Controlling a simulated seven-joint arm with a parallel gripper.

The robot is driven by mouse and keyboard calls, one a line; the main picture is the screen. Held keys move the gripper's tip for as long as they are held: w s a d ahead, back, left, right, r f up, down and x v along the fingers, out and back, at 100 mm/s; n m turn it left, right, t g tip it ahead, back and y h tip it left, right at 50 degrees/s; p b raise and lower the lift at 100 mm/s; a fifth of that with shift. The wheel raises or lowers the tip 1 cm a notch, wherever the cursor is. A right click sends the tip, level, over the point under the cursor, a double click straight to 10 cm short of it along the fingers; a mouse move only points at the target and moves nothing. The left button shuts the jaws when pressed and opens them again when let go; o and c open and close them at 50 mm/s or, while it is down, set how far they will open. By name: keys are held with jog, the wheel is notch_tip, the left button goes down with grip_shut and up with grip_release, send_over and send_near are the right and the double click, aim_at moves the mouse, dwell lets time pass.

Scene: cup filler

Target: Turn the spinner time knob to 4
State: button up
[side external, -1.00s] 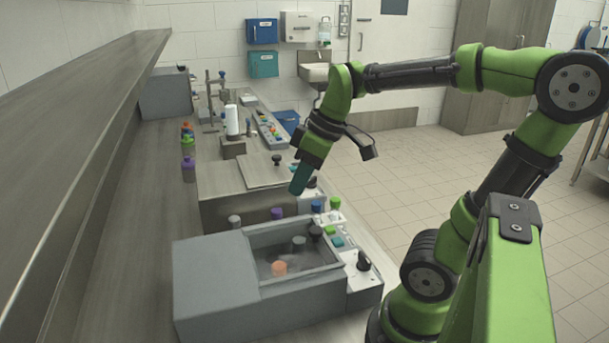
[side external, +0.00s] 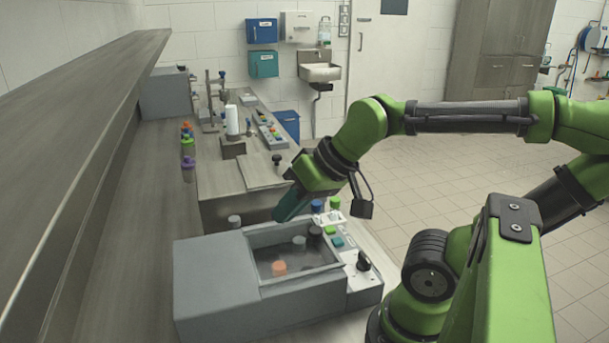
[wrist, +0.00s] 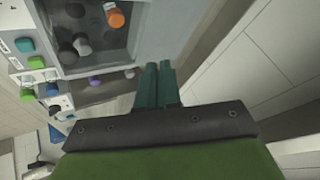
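A grey machine (side external: 215,290) with an open basin stands in front, and its right-hand panel carries a black knob (side external: 363,260). No label is readable in the side view, so I cannot tell which knob is the spinner time knob or its setting. My gripper (side external: 281,215) is tilted down-left over the basin's far edge, to the left of that panel and apart from the black knob. In the wrist view its two teal fingers (wrist: 158,68) lie together with nothing visible between them.
The basin holds an orange-topped piece (side external: 279,268) and grey pieces. A teal button (side external: 338,241) and a blue-capped item (side external: 317,206) are beyond the black knob. A second machine (side external: 231,213) stands behind. A long shelf (side external: 85,85) runs along the left. Open floor lies right.

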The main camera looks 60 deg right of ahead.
aim_at(365, 256)
jog(key=shift+o, duration=1.1)
jog(key=shift+w+d+f, duration=0.1)
jog(key=shift+d+f, duration=0.1)
jog(key=shift+d, duration=0.1)
jog(key=o, duration=0.3)
jog(key=d, duration=0.1)
jog(key=w+d+f+m+g, duration=0.1)
jog(key=d, duration=0.1)
jog(key=d+m+h, duration=0.1)
jog(key=shift+w+d+f+g, duration=0.2)
jog(key=shift+w+d+g, duration=0.1)
jog(key=shift+d, duration=0.1)
jog(key=shift+o, duration=0.2)
jog(key=shift+s+d+m+g+y, duration=0.65)
jog(key=shift+s+d+g, duration=1.4)
jog(key=shift+d, duration=1.3)
jog(key=shift+s+d+m+g+y, duration=0.45)
jog(key=shift+s+d+m+g, duration=0.4)
jog(key=shift+s+d+g, duration=1.85)
jog(key=shift+t, duration=0.35)
jog(key=x, duration=0.5)
jog(key=w+x, duration=0.1)
jog(key=x, duration=0.4)
jog(key=w+d+x, duration=0.1)
jog(key=x, duration=0.4)
jog(key=shift+s+f, duration=0.1)
jog(key=shift+f, duration=0.5)
jog(key=shift+c, duration=0.3)
grip_shut()
